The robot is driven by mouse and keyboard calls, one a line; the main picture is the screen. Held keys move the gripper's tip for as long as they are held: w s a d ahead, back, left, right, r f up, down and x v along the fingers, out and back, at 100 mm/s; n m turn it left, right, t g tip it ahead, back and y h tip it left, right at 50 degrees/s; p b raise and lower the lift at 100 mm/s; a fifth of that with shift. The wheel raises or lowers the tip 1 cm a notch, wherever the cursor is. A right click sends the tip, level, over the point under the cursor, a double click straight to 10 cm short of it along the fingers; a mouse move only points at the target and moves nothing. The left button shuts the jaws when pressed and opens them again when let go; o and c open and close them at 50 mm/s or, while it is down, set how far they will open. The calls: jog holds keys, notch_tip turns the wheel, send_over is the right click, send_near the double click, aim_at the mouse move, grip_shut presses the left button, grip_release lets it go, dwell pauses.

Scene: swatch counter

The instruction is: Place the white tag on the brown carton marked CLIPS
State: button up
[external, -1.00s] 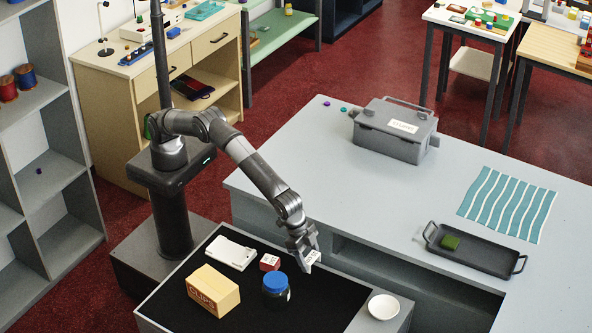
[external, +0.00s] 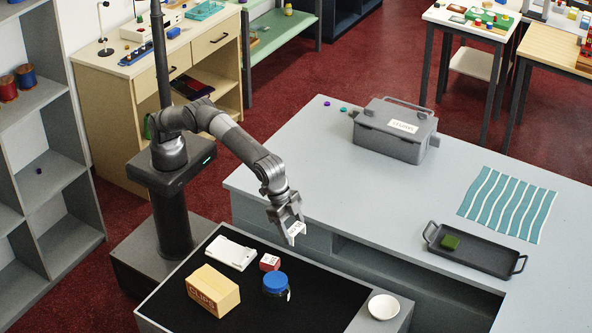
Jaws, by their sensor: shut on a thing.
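The brown carton (external: 213,291) marked CLIPS sits on the black surface in front of my base, at the lower left of the external view. My gripper (external: 293,229) is shut on the white tag (external: 297,230), which has dark marks on it. It holds the tag in the air, up and to the right of the carton and clear of it. The tag is partly covered by the fingers.
On the black surface (external: 255,316) near the carton are a white flat item (external: 232,253), a small red box (external: 269,262) and a blue-lidded jar (external: 275,285). A white dish (external: 383,307) stands at the right. A grey toolbox (external: 395,133) stands on the large counter.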

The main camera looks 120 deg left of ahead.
jog(key=s+d+m+h, duration=0.1)
jog(key=s+d, duration=0.6)
jog(key=s, duration=0.4)
jog(key=s+d+m, duration=0.1)
jog(key=s+d, duration=0.6)
jog(key=s, duration=0.3)
jog(key=s+d+m+h, duration=0.1)
jog(key=s+d+m, duration=0.1)
jog(key=s+d, duration=0.7)
send_over(212, 284)
jog(key=s, duration=0.2)
jog(key=f, duration=1.2)
jog(key=shift+w+a+f, duration=0.1)
jog(key=shift+w+a, duration=0.1)
jog(key=shift+a, duration=0.15)
jog(key=shift+w+f+g, duration=0.2)
jog(key=shift+f+g, duration=0.1)
jog(key=shift+f, duration=1.8)
jog(key=shift+f+y, duration=0.1)
jog(key=shift+y, duration=0.2)
jog(key=o, duration=0.9)
